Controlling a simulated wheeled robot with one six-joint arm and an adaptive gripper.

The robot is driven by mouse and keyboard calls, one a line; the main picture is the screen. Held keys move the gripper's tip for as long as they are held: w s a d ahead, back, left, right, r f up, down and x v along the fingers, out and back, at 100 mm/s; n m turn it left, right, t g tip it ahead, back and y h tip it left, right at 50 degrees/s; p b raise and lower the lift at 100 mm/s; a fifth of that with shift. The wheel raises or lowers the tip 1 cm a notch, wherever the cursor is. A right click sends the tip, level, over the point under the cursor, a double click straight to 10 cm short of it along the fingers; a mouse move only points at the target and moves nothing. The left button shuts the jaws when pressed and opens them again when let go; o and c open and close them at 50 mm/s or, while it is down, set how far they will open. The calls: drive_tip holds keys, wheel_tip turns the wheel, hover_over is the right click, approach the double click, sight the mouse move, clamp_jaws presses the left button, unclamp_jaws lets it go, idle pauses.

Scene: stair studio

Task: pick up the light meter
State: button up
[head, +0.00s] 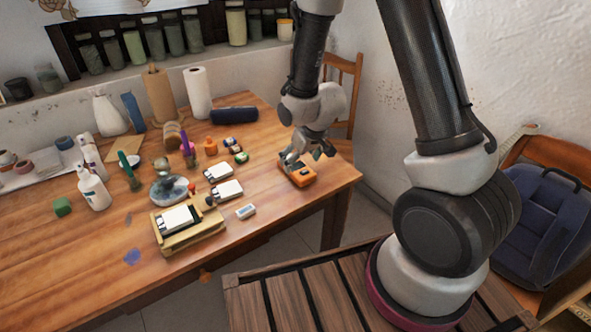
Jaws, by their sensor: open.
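An orange handheld device with a dark face (303,180), which looks like the light meter, lies on the wooden table (322,184) near its right end. My gripper (308,158) is open, pointing down right over the device's far part. Its fingers hide part of the device. I cannot tell whether the fingers touch it or are just above it. Nothing shows between the fingers other than the device below.
White-topped boxes (227,190) and a small white-and-blue block (246,211) lie left of the device. A wooden tray (192,238) stands at the front. Bottles and paper rolls (198,92) crowd the back left. The table's right corner is clear.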

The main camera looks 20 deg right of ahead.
sight(296, 166)
drive_tip(key=x, duration=0.3)
drive_tip(key=shift+w+f, duration=0.15)
drive_tip(key=shift+f, duration=0.05)
drive_tip(key=shift+c, duration=0.4)
drive_tip(key=c, duration=1.2)
drive_tip(key=shift+a+r, duration=0.1)
drive_tip(key=shift+r, duration=0.1)
